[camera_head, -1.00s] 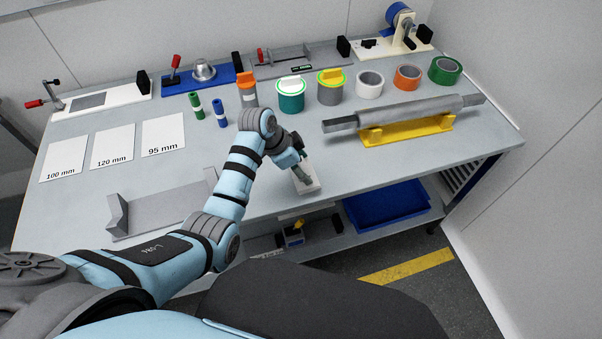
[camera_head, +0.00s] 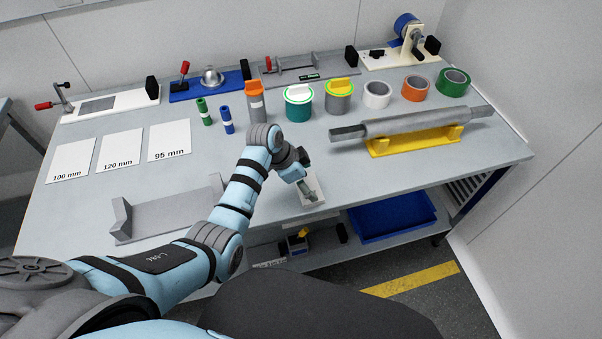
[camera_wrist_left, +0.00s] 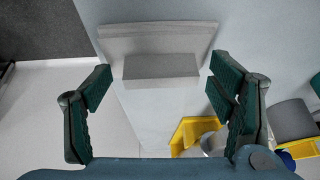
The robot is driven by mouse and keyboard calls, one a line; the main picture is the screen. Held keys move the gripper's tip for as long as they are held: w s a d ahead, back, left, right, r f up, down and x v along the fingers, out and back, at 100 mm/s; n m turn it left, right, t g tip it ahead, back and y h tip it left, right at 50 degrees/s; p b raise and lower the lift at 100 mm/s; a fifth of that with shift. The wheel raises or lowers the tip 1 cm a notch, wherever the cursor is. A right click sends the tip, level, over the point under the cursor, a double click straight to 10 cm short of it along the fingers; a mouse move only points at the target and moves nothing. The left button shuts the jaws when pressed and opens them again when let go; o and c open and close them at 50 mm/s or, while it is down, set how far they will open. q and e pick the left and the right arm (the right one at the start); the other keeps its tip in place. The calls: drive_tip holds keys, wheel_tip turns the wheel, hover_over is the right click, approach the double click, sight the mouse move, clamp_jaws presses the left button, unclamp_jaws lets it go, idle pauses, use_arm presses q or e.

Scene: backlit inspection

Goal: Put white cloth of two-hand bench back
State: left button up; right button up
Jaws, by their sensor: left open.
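The white cloth (camera_head: 313,191) shows as a small pale patch at the bench's front edge, partly covered by my left gripper (camera_head: 308,190). In the left wrist view, a pale flat piece with a block-like front (camera_wrist_left: 160,66), which looks like the cloth, lies ahead between the fingers. My left gripper (camera_wrist_left: 165,95) is open, its green-padded fingers wide apart with an empty gap. I cannot tell whether the fingertips touch the cloth. My right gripper is not in view. The bench (camera_head: 275,175) is a grey table.
A grey angled holder (camera_head: 165,218) lies left of my arm. A long bar on a yellow stand (camera_head: 415,141) is to the right. Jars and tape rolls line the back. A blue bin (camera_head: 392,220) sits on the shelf below. The bench between holder and cards is clear.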

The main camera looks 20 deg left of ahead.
use_arm(q)
drive_tip(key=p+v, duration=0.2)
drive_tip(key=v, duration=0.9)
drive_tip(key=shift+a+r+p, duration=0.2)
drive_tip(key=shift+r+p, duration=0.1)
drive_tip(key=shift+p, duration=0.05)
drive_tip(key=shift+s, duration=0.1)
